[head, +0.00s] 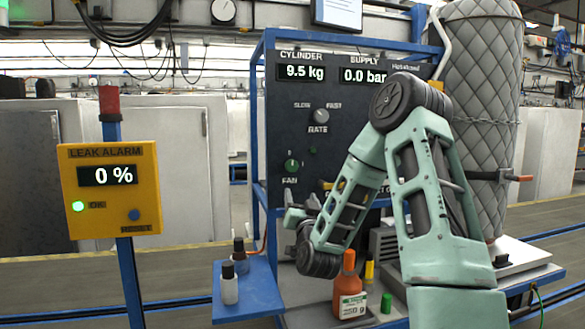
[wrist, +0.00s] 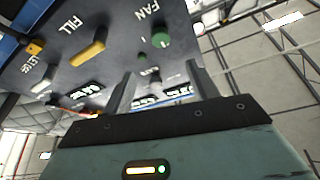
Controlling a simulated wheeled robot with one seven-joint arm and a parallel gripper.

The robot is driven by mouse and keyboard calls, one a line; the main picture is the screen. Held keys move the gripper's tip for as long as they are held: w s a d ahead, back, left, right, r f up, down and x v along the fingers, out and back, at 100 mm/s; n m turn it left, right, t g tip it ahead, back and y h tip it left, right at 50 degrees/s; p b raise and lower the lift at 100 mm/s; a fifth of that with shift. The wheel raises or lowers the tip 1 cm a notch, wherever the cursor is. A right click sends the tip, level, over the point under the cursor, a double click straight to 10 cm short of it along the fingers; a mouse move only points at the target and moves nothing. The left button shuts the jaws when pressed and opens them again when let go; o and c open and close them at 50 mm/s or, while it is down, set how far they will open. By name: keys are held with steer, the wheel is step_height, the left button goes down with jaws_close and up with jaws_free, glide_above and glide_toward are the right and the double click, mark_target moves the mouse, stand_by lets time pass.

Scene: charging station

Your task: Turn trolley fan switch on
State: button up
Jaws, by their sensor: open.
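The trolley's dark panel carries a round green FAN knob (head: 292,166) at its lower left, with a pale pointer mark. The knob also shows in the wrist view (wrist: 161,40), just beyond the fingertips. My gripper (wrist: 161,72) is open and empty, with its two fingers apart and the knob seen between and past their tips. The fingers look clear of the knob. In the head view my gripper (head: 293,213) is below the knob, in front of the panel, partly hidden by my forearm. A small dark green lamp (head: 312,150) sits near the knob.
The RATE knob (head: 321,116) is above the FAN knob. A yellow FILL handle (wrist: 88,52) and another lever lie beside it in the wrist view. An orange bottle (head: 350,288) and white bottle (head: 229,284) stand below. A yellow leak alarm box (head: 110,190) stands left.

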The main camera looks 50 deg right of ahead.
mark_target(292, 167)
steer(key=p+x, duration=0.5)
steer(key=x, duration=0.9)
steer(key=shift+w+d+r, duration=0.1)
steer(key=shift+w+r, duration=0.1)
steer(key=shift+w, duration=0.1)
steer(key=shift+w+d+r+p, duration=0.15)
steer(key=shift+w+d+p, duration=0.25)
steer(key=shift+w, duration=0.2)
steer(key=c, duration=1)
